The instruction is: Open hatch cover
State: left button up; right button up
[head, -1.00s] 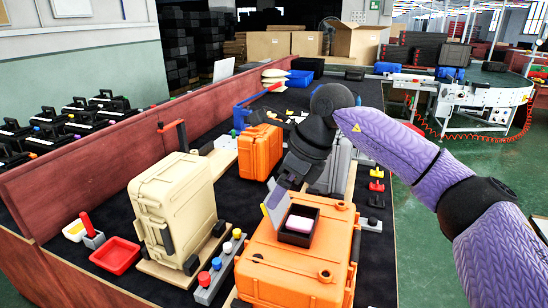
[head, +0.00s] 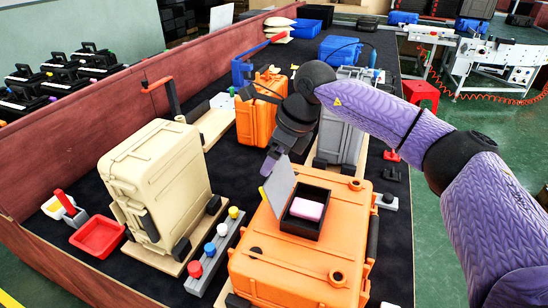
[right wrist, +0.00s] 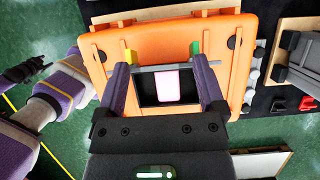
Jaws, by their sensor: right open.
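The hatch cover (head: 281,186) is a light grey plate standing raised at the left edge of a small black box (head: 303,228). A yellow mark shows at its edge. The box is open on top and holds a pink block (head: 307,209). Box and cover sit on an orange case (head: 300,263). My right gripper (head: 270,164) is just behind the cover's upper edge; contact is unclear. In the right wrist view its fingers (right wrist: 163,70) are spread, with the pink block (right wrist: 168,86) visible between them. A dark arm end, seemingly my left gripper (right wrist: 22,70), shows at the left.
A beige case (head: 155,185) stands to the left, beside a strip of coloured knobs (head: 216,250) and a red tray (head: 97,234). Another orange case (head: 257,118) and a grey case (head: 342,132) stand behind. A reddish wall (head: 70,150) bounds the left side.

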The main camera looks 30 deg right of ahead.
jog(key=shift+f, duration=0.1)
grip_shut()
dwell(0.3)
